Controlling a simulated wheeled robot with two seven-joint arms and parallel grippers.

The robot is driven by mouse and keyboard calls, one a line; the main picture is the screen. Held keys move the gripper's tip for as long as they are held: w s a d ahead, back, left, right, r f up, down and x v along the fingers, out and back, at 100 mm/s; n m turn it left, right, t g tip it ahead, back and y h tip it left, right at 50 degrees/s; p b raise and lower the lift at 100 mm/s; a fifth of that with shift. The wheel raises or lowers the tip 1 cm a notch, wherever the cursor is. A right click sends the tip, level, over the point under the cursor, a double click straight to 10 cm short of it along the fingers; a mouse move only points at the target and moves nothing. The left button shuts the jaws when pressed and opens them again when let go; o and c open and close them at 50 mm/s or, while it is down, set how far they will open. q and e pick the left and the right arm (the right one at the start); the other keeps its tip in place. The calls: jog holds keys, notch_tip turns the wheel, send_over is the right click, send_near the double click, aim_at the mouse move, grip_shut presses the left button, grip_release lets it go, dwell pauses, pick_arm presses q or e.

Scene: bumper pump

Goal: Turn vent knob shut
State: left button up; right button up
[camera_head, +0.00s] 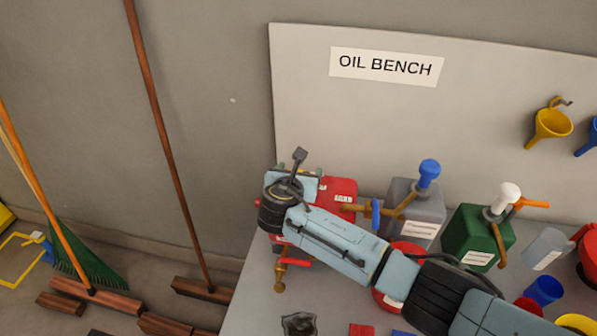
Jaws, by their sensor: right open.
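A red can (338,188) with a white label stands at the left end of the bench, largely covered by my right arm. A brass tap (280,275) with a red handle (296,262) sticks out low at its front. A small red part (257,202) shows at its left edge; I cannot tell whether it is the vent knob. My right gripper (292,187) is over the can's left part; its fingertips are hidden, and I cannot tell whether they touch anything. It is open. My left gripper is not in view.
A grey can (415,212) with a blue pump top and a green can (478,238) with a white one stand to the right. A blue cup (543,290) and yellow funnel (552,123) are farther right. A dark rag-like item (299,324) lies at the front. Brooms lean at left.

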jog(key=v, duration=1.3)
jog(key=shift+s+p, duration=0.2)
jog(key=shift+p, duration=0.2)
